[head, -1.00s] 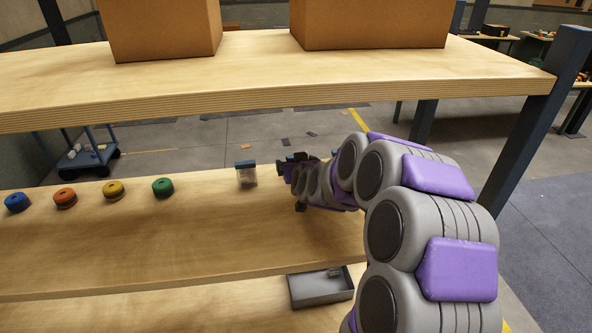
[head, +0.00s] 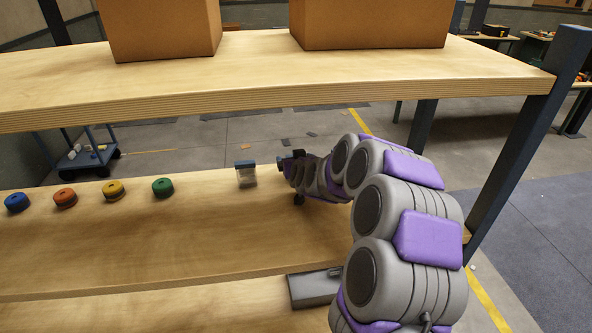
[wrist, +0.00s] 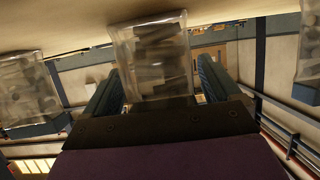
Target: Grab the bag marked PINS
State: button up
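A small clear bag with a blue top strip (head: 246,174) stands on the middle shelf, just left of my gripper (head: 290,163) in the head view. In the wrist view, which looks upside down, a clear bag of small parts (wrist: 152,62) lies straight ahead, between the lines of my two blue fingers (wrist: 160,85). The fingers are apart, with no clear grip on it. Another clear bag (wrist: 28,90) is at the left and part of one (wrist: 309,55) at the right edge. No marking is readable on any bag. My arm hides part of the shelf.
Blue, orange, yellow and green round pieces (head: 113,188) sit in a row at the left of the shelf (head: 150,235). A grey tray (head: 313,289) is below. The upper shelf (head: 270,75) with cardboard boxes (head: 370,22) is overhead. A blue post (head: 525,130) stands right.

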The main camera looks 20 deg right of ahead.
jog(key=c, duration=1)
jog(key=shift+c, duration=0.2)
jog(key=shift+r, duration=0.15)
